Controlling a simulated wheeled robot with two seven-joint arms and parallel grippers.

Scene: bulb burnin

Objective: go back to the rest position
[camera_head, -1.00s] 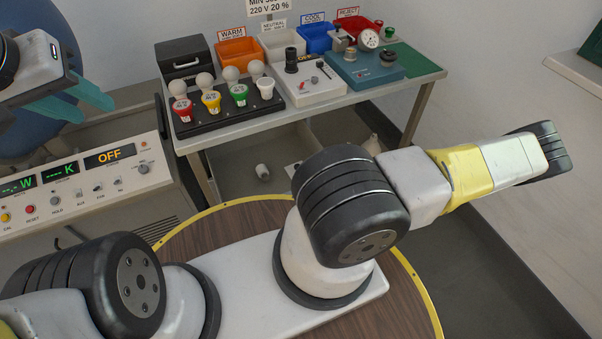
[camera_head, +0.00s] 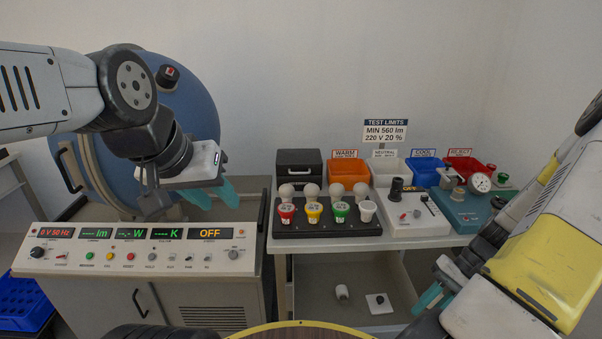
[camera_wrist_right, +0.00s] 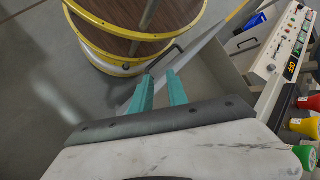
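My left gripper (camera_head: 213,194) hangs in the air in the head view, above the right end of the console and left of the bulb rack. Its two teal fingers are apart with nothing between them. My right gripper (camera_head: 430,298) is low at the right in the head view, in front of the table, partly hidden by my arm. In the right wrist view its teal fingers (camera_wrist_right: 160,92) are apart and empty, with the floor and the round wooden-topped base beyond them.
A black rack (camera_head: 325,228) with several white bulbs and coloured cups stands on the table. Bins, a white test box (camera_head: 410,215) and a teal gauge unit (camera_head: 478,207) are beside it. The console (camera_head: 140,248) is at left, with a large blue disc (camera_head: 190,95) behind it.

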